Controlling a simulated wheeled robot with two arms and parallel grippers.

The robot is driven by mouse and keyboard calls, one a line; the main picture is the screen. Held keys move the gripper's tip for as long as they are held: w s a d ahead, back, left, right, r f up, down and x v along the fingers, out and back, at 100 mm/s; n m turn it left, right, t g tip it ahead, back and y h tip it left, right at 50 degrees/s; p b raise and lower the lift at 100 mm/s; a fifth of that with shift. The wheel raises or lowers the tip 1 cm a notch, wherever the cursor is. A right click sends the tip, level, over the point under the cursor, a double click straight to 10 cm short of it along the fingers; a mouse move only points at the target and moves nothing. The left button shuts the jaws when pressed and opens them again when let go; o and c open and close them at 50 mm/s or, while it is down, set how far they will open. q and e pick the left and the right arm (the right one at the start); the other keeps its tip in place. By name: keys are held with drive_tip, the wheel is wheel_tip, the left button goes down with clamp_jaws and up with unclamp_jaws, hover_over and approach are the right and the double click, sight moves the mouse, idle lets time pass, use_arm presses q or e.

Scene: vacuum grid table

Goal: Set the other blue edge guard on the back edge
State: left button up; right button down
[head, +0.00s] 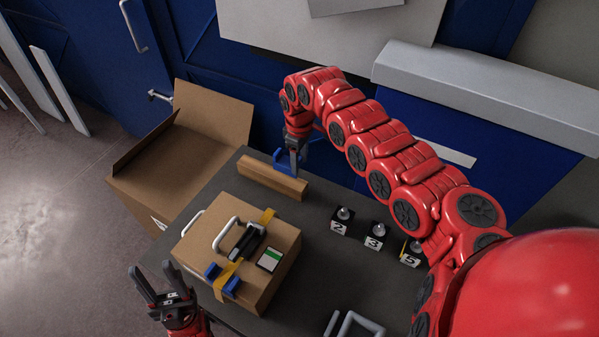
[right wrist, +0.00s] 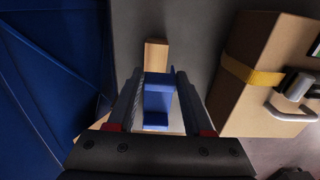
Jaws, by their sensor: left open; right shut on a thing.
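One blue edge guard (head: 282,157) is held in my right gripper (head: 293,160) above the wooden bar (head: 262,178). In the right wrist view this guard (right wrist: 158,100) sits between the two fingers, with the bar (right wrist: 156,54) beyond it. The closed cardboard box (head: 268,286) stands in front of the bar with a yellow strap (head: 267,217) over it. It also shows at the right of the right wrist view (right wrist: 240,105). A second blue guard (head: 232,286) sits at the strap on the box's near edge. My left gripper (head: 160,290) is open and empty left of the box.
A black tool (head: 247,242), a white handle (head: 226,232) and a green-white card (head: 270,260) are on the box. Numbered blocks (head: 374,236) stand right on the dark table (head: 325,275). An open carton (head: 160,165) is at the left.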

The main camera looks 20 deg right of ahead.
drive_tip(key=shift+r+p, duration=0.45)
drive_tip(key=shift+r, duration=2.15)
